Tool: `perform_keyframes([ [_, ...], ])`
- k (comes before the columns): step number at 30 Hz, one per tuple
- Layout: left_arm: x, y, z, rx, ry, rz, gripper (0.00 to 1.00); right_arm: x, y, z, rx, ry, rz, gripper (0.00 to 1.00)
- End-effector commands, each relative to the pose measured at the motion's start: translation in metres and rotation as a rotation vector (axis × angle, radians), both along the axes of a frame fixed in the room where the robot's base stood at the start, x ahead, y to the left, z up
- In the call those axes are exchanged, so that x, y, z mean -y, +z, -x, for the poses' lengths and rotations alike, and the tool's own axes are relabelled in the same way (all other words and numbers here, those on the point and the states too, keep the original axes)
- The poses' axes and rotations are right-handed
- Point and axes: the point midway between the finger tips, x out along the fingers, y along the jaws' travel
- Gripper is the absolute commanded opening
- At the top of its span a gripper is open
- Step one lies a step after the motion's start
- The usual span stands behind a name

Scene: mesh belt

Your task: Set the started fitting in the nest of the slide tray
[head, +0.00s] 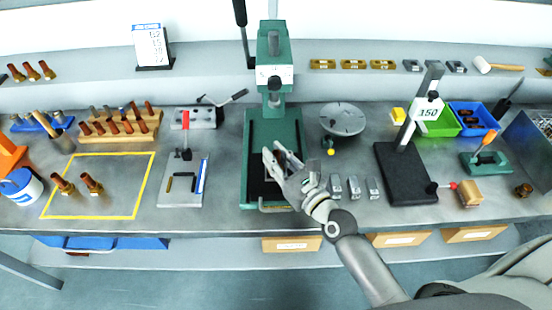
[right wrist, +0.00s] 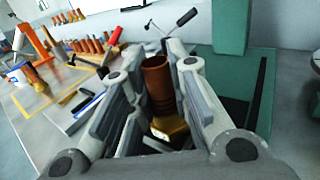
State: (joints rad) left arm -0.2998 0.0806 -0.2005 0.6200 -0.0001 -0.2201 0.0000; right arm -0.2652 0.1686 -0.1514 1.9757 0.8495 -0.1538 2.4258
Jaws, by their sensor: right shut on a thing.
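My right gripper (head: 275,156) is over the bed of the green press and shut on the started fitting. In the right wrist view the fitting (right wrist: 158,82) is a copper-brown tube on a brass base (right wrist: 170,128), roughly upright between the fingers. The head view hides it behind the fingers. The slide tray (head: 258,188) is a dark area in the press bed, with a metal handle at its front edge. The gripper and hand cover much of it, so I cannot make out the nest or whether the fitting touches it. My left gripper is not in view.
The green press (head: 274,60) rises directly behind the gripper, its ram overhead. Several small metal blocks (head: 354,187) stand right of the bed, before a round plate (head: 343,119). A grey fixture plate (head: 184,180) and a yellow-outlined area (head: 110,215) with two fittings lie left.

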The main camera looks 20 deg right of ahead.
Motion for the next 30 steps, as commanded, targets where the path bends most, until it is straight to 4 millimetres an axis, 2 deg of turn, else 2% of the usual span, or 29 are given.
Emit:
perform_keyframes([
  [5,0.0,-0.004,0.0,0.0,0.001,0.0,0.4,0.0,-0.004,0.0,0.002,0.0,-0.001,0.0],
  [6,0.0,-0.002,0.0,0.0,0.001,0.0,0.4,0.0,-0.003,0.0,0.001,0.0,0.0,0.23],
  [10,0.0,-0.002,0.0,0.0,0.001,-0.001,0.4,0.0,-0.003,0.0,0.0,0.0,0.0,0.39],
  [22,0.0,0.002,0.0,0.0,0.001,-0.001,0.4,0.0,0.003,0.0,0.0,0.0,0.001,0.39],
  [26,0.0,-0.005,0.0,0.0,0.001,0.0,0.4,0.005,-0.003,0.015,-0.002,0.0,0.001,0.39],
  [30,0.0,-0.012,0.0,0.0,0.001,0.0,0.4,0.012,-0.004,0.039,-0.003,0.0,0.001,0.39],
])
